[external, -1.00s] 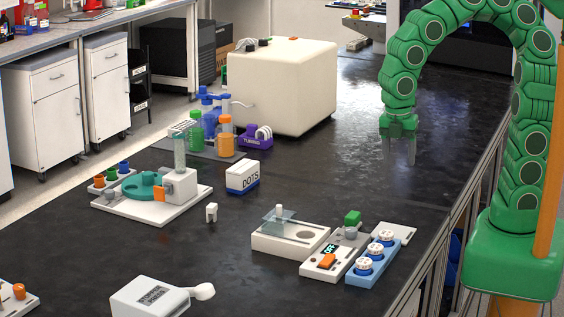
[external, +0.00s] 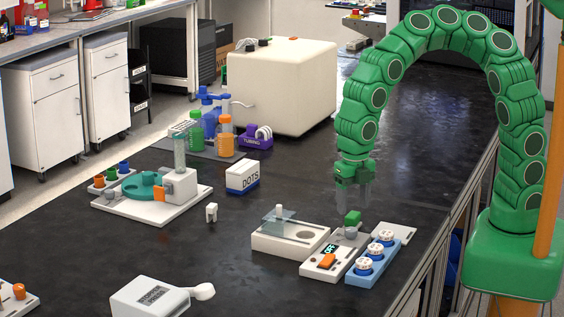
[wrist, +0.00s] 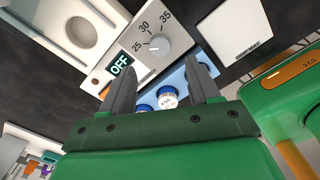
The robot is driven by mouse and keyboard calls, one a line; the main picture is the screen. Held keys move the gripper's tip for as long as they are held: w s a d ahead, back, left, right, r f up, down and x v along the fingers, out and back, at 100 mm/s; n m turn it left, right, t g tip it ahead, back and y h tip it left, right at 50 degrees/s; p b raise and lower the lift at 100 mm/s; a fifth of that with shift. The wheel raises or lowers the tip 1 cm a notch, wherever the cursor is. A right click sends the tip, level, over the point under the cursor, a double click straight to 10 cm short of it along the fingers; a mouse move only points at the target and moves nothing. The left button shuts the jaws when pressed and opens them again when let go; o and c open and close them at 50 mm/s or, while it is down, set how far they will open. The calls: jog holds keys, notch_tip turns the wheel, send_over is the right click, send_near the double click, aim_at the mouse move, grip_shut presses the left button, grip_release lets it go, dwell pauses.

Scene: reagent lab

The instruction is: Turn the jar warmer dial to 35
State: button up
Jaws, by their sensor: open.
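The jar warmer (external: 318,268) is a white panel with an OFF display (external: 330,248), an orange switch (external: 327,261) and a grey dial (external: 351,234). In the wrist view the dial (wrist: 158,50) sits below the marks 25, 30 and 35 (wrist: 165,17). Its light pointer line appears to face the 25 side. My gripper (external: 354,203) is open and empty, above the far end of the panel. In the wrist view, my two fingers (wrist: 162,80) stand apart, with the dial beyond their tips and not between them.
A blue rack with white-capped jars (external: 370,264) stands right beside the warmer. A white device with a round recess (external: 272,243) is to the left, and a white plate (external: 402,230) is to the right.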

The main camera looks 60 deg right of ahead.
aim_at(352, 230)
jog(key=shift+f, duration=3.55)
jog(key=shift+c, duration=0.4)
jog(key=c, duration=1)
